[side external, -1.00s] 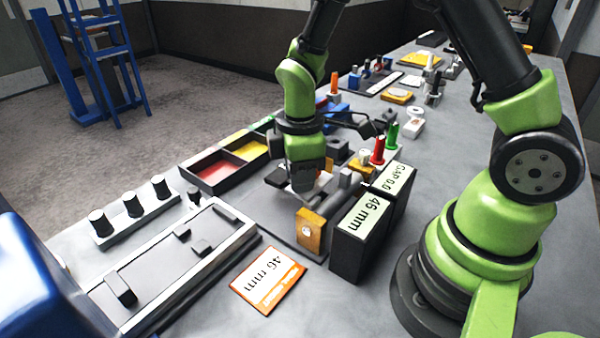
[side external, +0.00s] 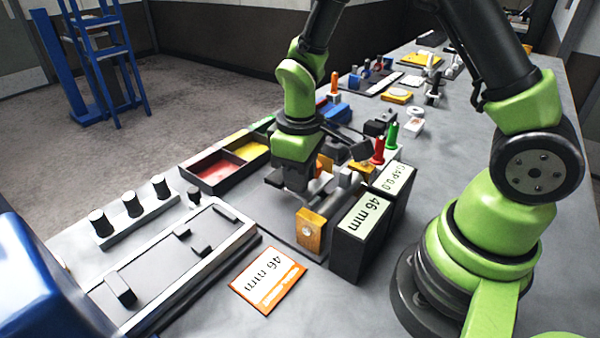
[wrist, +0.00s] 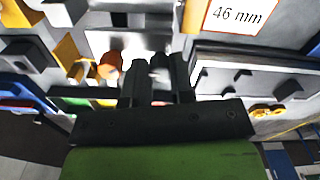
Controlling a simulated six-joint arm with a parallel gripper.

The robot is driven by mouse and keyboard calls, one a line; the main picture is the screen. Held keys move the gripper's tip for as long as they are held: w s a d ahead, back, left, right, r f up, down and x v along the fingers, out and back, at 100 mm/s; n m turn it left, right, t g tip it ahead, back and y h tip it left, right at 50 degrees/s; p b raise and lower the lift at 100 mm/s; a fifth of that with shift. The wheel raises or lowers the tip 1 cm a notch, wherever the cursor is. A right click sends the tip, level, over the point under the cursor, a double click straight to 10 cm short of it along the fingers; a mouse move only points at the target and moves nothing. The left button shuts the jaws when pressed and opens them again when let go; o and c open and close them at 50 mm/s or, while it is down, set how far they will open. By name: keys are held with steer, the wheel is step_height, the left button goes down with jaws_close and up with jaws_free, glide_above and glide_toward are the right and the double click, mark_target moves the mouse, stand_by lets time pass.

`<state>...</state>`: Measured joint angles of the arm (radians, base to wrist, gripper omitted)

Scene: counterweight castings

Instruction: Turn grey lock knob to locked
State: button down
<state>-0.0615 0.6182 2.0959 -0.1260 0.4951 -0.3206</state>
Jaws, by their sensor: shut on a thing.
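My gripper (side external: 288,185) points down over a grey fixture (side external: 343,188) with an orange end block (side external: 311,230). In the wrist view my gripper (wrist: 158,78) has its two dark fingers close together around a small grey piece (wrist: 158,66), which appears to be the lock knob. The knob is mostly hidden by the fingers, and its locked or unlocked mark cannot be read. In the side view the fingers hide the knob.
Black boxes labelled 46 mm (side external: 362,228) and GAP 0.0 (side external: 398,190) stand right of the fixture. A bin with red and yellow compartments (side external: 213,184) lies left. An orange 46 mm card (side external: 268,279) and a grey tray (side external: 165,262) are in front. Red and green pegs stand behind.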

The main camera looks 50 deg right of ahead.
stand_by(0.4)
steer(key=c, duration=1)
jaws_free()
step_height(320, 180, up, 10)
